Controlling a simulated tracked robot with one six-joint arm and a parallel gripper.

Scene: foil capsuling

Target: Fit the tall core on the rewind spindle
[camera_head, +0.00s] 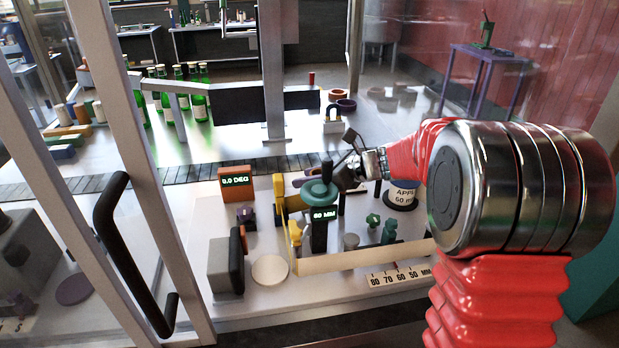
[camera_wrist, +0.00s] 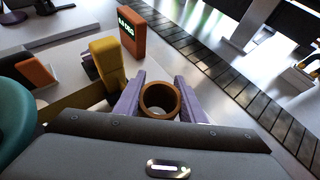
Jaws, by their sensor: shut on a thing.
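In the wrist view my gripper (camera_wrist: 158,84) has its two purple fingers on either side of a brown hollow core (camera_wrist: 143,99) and is shut on it. I look down into the core's open round end. In the head view my gripper (camera_head: 300,182) is above the left part of the machine fixture, behind the teal disc on the 60 MM post (camera_head: 319,234). The core is mostly hidden there. I cannot make out the rewind spindle clearly, nor tell whether the core touches it.
A yellow block (camera_wrist: 108,62) and an orange 0.0 DEG display (camera_wrist: 131,35) stand close by. The teal disc (camera_head: 320,194) is near my gripper. A dark conveyor strip (camera_head: 190,172) runs behind. A glazed door with a black handle (camera_head: 120,235) stands at the left.

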